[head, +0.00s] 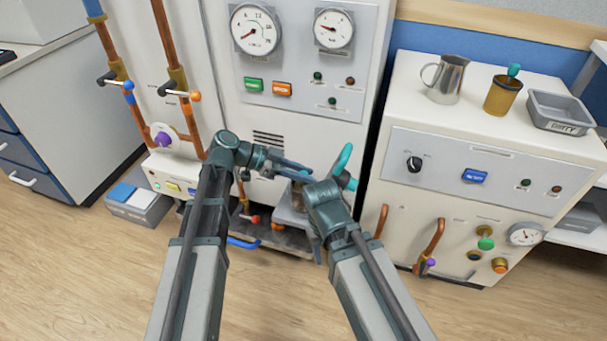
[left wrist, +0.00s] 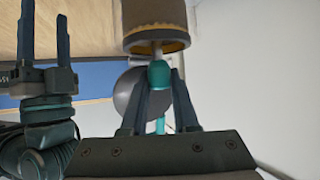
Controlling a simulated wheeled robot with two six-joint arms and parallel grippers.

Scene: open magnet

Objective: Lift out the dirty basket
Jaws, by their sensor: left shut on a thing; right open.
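My left gripper (head: 305,171) is in front of the white machine. In the left wrist view (left wrist: 160,82) its fingers are shut on the teal knob of a brown basket (left wrist: 155,18) with a brass-coloured rim. In the head view the basket is mostly hidden beside my grippers. My right gripper (head: 344,172) is just right of and below the left one, open; it also shows at the left of the left wrist view (left wrist: 46,45). A similar brass basket (head: 502,96) with a teal knob stands on the right cabinet.
A grey tray (head: 560,113) marked DIRTY sits on the right cabinet (head: 400,82), beside the second basket and a metal jug (head: 447,79). Copper pipes with valves (head: 178,78) run up at left. A grey stand (head: 297,218) is low behind my arms.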

